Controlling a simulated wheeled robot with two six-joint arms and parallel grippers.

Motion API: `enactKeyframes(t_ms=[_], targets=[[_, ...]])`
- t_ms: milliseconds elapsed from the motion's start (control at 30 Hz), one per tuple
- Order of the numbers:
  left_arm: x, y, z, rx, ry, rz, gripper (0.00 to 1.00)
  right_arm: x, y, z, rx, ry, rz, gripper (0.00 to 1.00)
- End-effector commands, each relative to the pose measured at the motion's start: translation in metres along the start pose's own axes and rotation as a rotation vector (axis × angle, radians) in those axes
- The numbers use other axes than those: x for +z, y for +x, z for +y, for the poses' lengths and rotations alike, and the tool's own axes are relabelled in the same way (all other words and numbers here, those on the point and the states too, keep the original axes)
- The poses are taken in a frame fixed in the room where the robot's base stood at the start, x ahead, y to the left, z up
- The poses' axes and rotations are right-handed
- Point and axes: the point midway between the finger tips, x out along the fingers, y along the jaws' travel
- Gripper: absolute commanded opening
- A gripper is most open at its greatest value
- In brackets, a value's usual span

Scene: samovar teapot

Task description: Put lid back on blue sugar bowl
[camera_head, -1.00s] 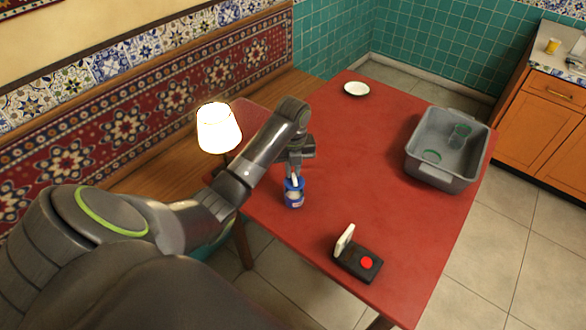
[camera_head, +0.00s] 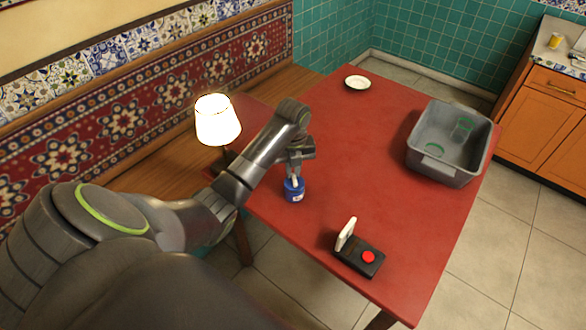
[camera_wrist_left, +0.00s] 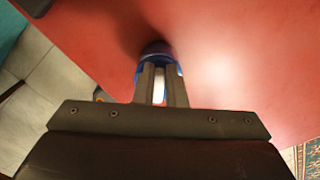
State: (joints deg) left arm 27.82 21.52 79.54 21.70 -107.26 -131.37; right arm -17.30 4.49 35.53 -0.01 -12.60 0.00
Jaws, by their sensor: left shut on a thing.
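The blue sugar bowl (camera_head: 294,195) stands upright near the left edge of the red table. My left gripper (camera_head: 295,178) points down right above the bowl and is shut on the lid, which is mostly hidden by the fingers. In the left wrist view, blue (camera_wrist_left: 155,48) shows just beyond the closed fingers (camera_wrist_left: 160,72), with a pale piece between them. The lid and bowl look in line and very close. I cannot tell whether the lid is seated on the rim. My right gripper is not in view.
A black box with a red button and a raised white flap (camera_head: 358,257) sits at the table's near edge. A grey tub (camera_head: 443,172) stands at the right and a white dish (camera_head: 358,82) at the back. A lit lamp (camera_head: 217,120) is left of my arm. The middle of the table (camera_head: 350,150) is clear.

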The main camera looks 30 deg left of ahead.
Motion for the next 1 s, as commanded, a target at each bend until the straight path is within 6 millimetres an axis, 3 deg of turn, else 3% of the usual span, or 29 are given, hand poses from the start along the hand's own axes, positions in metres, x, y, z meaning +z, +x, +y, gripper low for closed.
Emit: enactKeyframes(t_ms=[1000], targets=[[0.0004, -0.0005, 0.0001, 0.0, 0.0, 0.0, 0.0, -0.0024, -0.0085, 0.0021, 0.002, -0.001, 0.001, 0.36]])
